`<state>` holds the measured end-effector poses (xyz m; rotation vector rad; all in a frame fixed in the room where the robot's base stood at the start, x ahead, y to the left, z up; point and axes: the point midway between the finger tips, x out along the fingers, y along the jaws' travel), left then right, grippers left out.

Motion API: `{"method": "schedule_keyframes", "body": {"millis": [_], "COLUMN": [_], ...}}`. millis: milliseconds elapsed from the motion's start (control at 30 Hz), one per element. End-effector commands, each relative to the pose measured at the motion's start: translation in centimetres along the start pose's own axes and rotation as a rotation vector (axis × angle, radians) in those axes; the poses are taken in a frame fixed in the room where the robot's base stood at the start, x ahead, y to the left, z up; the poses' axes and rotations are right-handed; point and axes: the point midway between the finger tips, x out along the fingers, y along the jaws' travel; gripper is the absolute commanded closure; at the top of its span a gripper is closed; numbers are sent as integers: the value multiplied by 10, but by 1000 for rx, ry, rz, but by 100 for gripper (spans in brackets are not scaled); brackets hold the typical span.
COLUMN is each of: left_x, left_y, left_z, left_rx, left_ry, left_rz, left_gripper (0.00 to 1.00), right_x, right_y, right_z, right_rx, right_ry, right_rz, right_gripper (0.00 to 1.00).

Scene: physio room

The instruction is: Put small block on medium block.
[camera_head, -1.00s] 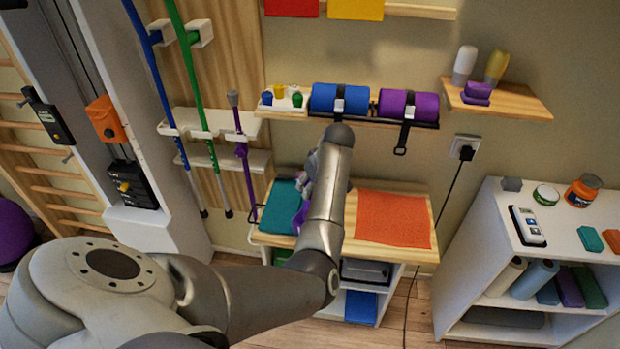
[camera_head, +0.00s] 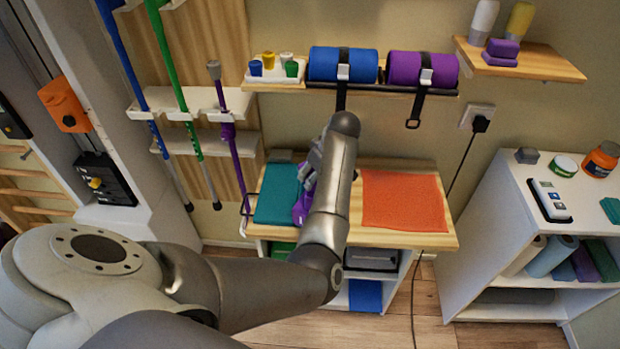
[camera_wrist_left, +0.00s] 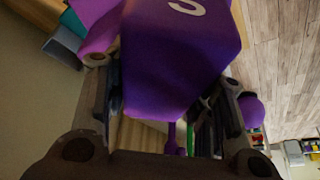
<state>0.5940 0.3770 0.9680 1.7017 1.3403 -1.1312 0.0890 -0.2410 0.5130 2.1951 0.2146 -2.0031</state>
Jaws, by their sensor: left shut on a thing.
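My left gripper (camera_head: 314,172) is over the wooden table, largely hidden behind its own forearm in the head view. It is shut on a purple thing (camera_head: 301,208). The left wrist view shows this thing large between the fingers, with flat faces and a white curved mark (camera_wrist_left: 180,55). I cannot tell its size class or whether it touches the table. Two small purple pieces, upper (camera_head: 503,47) and lower (camera_head: 499,60), are stacked on the upper right wall shelf. I cannot tell which things are the small and medium blocks. My right gripper is not in view.
Blue (camera_head: 342,64) and purple (camera_head: 421,68) rolls lie on the shelf above. A white cabinet (camera_head: 510,195) stands right. Poles stand left.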

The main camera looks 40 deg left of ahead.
Motion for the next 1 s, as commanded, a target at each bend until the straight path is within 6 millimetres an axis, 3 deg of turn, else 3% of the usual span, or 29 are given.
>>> {"method": "schedule_keyframes", "body": {"millis": [33, 267, 833, 867, 1000], "left_x": [5, 2, 17, 18, 19], "left_y": [1, 1, -2, -2, -3], "left_z": [5, 5, 11, 12, 13], "left_rx": [-1, -1, 0, 0, 1], "left_ry": [0, 0, -4, -5, -7], "left_rz": [1, 0, -7, -8, -11], "left_gripper": [74, 74, 74, 47, 29], "right_x": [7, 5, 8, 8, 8], "right_y": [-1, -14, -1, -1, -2], "right_z": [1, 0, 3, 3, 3], "right_rx": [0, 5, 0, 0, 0], "right_ry": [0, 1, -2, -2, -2], "right_rz": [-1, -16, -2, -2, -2], "right_gripper": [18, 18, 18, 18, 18]}}
